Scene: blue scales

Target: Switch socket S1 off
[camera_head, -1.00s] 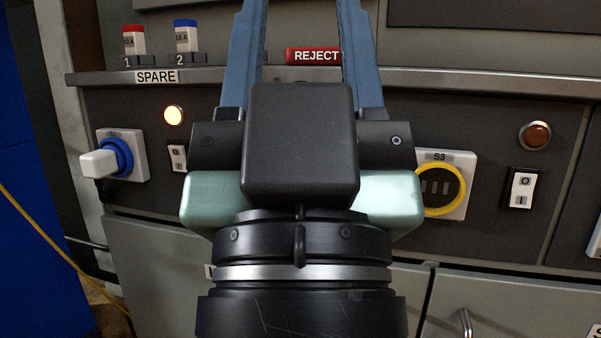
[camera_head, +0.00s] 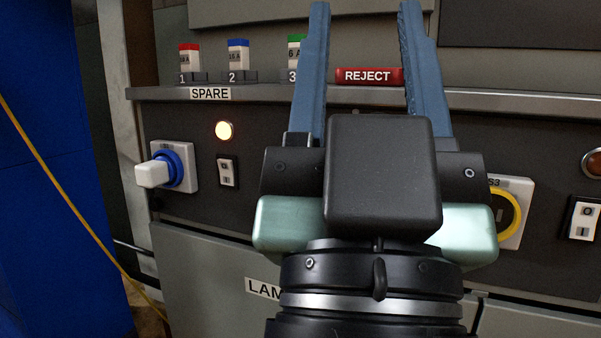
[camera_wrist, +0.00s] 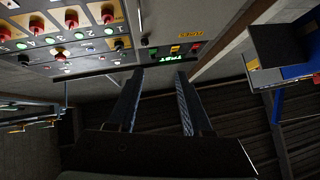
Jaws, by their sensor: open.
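Socket S1 (camera_head: 186,154) is at the left of the dark panel in the head view, a white plate with a blue ring. A white plug (camera_head: 152,174) sits in it, and its label is too small to read. My gripper (camera_head: 364,10) is open and empty. Its blue fingers point up, in front of the panel and right of the switch. The fingers also show in the wrist view (camera_wrist: 161,75), with nothing between them.
A ledge (camera_head: 240,95) runs above the panel, bearing several coloured fuses (camera_head: 238,58) and a red REJECT tray (camera_head: 370,77). Socket S3 (camera_head: 514,205) is partly behind my gripper, with another switch (camera_head: 583,218) farther right. A yellow cable (camera_head: 60,190) hangs at the left.

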